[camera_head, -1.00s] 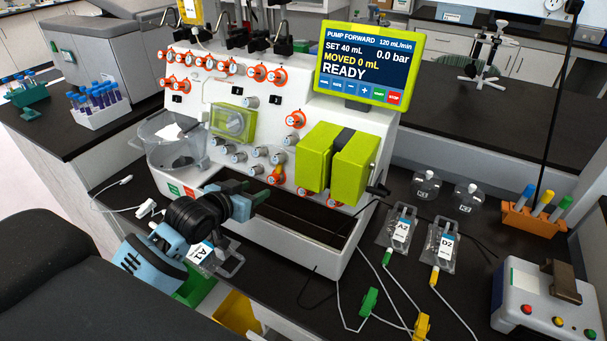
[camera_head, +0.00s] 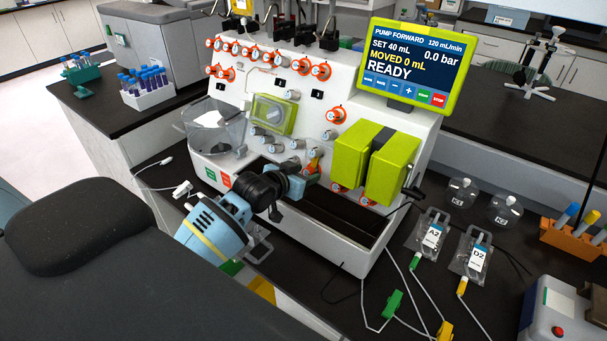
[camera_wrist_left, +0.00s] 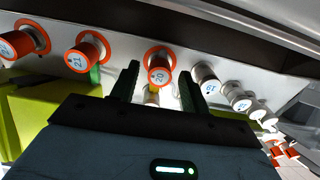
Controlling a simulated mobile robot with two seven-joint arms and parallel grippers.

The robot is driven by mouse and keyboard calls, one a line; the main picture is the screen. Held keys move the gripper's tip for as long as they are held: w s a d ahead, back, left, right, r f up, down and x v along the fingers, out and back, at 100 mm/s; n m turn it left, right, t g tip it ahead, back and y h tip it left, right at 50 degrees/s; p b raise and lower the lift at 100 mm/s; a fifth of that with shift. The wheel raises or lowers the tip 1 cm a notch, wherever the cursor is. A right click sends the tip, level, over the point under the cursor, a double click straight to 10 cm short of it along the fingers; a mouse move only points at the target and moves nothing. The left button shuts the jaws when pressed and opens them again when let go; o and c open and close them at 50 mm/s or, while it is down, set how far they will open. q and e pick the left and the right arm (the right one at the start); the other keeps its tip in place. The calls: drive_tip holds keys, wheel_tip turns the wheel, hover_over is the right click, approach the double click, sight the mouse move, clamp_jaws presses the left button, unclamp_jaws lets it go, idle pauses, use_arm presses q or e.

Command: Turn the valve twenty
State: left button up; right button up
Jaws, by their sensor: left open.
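Valve twenty is the round knob (camera_wrist_left: 160,62) with an orange collar and a white cap marked 20, in the left wrist view. It sits between the two dark green fingers of my left gripper (camera_wrist_left: 158,84), just beyond their tips. The gripper is open, with a gap visible on each side of the knob, and I see no clear contact. In the head view my left gripper (camera_head: 304,174) is at the lower front of the white machine (camera_head: 330,92), left of the lime-green blocks. The arm and fingers partly hide the lower valves there. My right gripper is not in view.
In the left wrist view, orange-collared valve 21 (camera_wrist_left: 83,52) is left of valve twenty, and a grey knob (camera_wrist_left: 206,78) is close on its right. In the head view, the lime-green pump blocks (camera_head: 390,170) stand out just right of my gripper. The screen (camera_head: 408,64) reads READY.

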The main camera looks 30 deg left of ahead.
use_arm(q)
drive_tip(key=shift+w, duration=0.1)
drive_tip(key=shift+f, duration=0.1)
drive_tip(key=c, duration=1)
drive_tip(key=n, duration=0.9)
drive_tip(key=shift+d+n, duration=0.1)
drive_tip(key=shift+n, duration=0.2)
drive_tip(key=n, duration=0.4)
drive_tip(key=shift+n, duration=2.1)
